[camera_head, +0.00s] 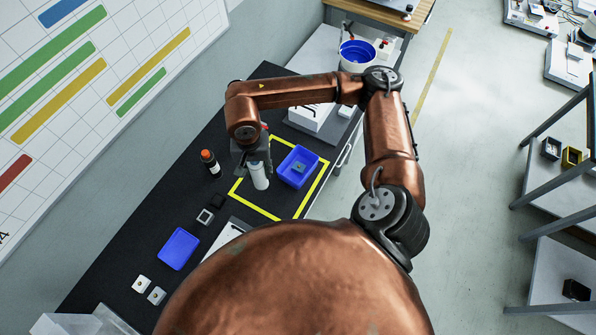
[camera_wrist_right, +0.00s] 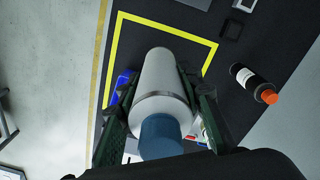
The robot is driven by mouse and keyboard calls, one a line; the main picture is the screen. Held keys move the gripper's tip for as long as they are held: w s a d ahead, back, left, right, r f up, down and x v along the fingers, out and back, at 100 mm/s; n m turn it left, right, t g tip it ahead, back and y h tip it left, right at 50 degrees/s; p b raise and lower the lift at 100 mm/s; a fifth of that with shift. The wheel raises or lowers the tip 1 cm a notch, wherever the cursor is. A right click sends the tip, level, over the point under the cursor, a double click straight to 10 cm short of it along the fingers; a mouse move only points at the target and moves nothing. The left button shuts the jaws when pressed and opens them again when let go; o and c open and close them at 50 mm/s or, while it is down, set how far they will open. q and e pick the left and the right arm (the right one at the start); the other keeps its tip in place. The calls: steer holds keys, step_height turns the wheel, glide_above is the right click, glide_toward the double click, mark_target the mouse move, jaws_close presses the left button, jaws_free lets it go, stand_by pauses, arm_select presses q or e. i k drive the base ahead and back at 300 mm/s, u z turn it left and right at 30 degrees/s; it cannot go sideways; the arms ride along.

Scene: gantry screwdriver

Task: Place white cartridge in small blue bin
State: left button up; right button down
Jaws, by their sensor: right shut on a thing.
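The white cartridge (camera_head: 260,177) is in my right gripper (camera_head: 253,159), beside the left edge of the small blue bin (camera_head: 286,176). In the right wrist view the cartridge (camera_wrist_right: 160,78) has a blue end (camera_wrist_right: 161,137) and lies between both fingers of the right gripper (camera_wrist_right: 157,100), which is shut on it. In the wrist view the bin (camera_wrist_right: 122,82) is mostly hidden behind the cartridge and a finger. I cannot tell whether the cartridge touches the table. My left gripper is out of view.
A dark bottle with an orange cap (camera_head: 209,161) stands left of the gripper. A white box (camera_head: 311,117) stands behind the bin.

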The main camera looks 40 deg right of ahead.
mark_target(293, 178)
steer(key=u, duration=1.7)
steer(key=k, duration=1.1)
steer(key=z, duration=1.25)
steer(key=i, duration=0.5)
steer(key=u, duration=0.05)
